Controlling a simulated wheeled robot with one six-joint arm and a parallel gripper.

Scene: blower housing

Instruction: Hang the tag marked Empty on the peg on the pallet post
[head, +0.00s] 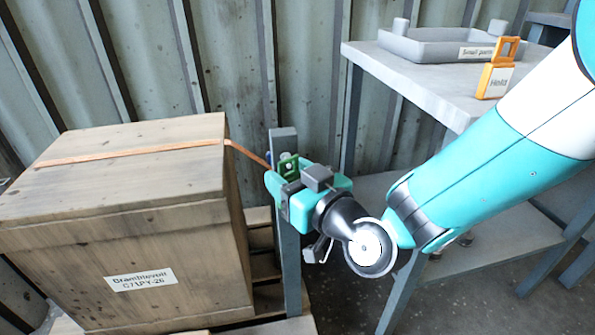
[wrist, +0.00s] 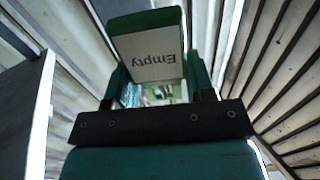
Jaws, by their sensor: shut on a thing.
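The green tag with a white label reading Empty (wrist: 148,58) is between the fingers of my gripper (wrist: 157,88) in the wrist view, its word upside down. In the head view the tag (head: 288,168) is a small green patch at the tip of my gripper (head: 280,178), which is shut on it. The grey pallet post (head: 288,250) stands upright right behind the gripper, beside the crate. The tag overlaps the post's upper part in the head view; I cannot tell whether they touch. The peg is not clearly visible, probably hidden behind gripper and tag.
A wooden crate (head: 120,240) with an orange strap (head: 130,152) stands left of the post. A grey table (head: 420,82) at right holds a tray (head: 430,45) and an orange tag marked Hold (head: 497,80). A corrugated wall (head: 120,60) closes the back.

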